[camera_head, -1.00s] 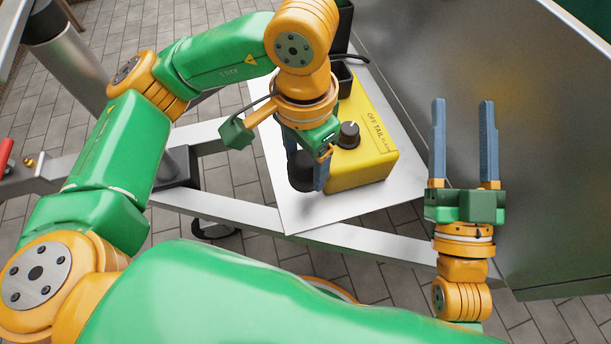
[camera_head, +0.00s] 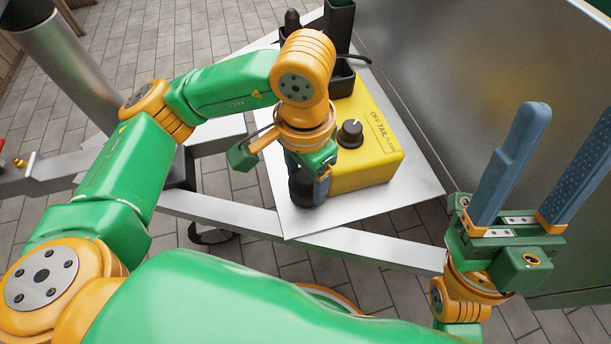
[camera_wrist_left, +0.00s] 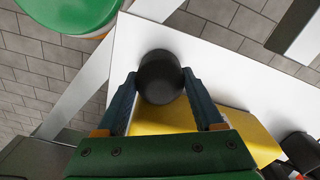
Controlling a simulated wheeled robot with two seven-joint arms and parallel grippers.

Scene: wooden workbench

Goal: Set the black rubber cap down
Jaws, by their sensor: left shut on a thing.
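The black rubber cap (camera_head: 302,187) is between the blue fingers of my left gripper (camera_head: 309,184), low over the front part of the white board (camera_head: 285,222). In the left wrist view the cap (camera_wrist_left: 160,77) shows as a dark round shape with a finger of the gripper (camera_wrist_left: 160,88) on each side. My left gripper is shut on it. I cannot tell whether the cap's underside touches the board. My right gripper (camera_head: 547,165) is at the right, its two blue fingers wide apart and nothing between them.
A yellow box (camera_head: 368,150) with a black knob (camera_head: 350,133) stands right beside the cap. Black holders (camera_head: 339,45) stand at the board's back. A large grey metal panel (camera_head: 450,70) rises on the right. The board's front edge is close to the cap.

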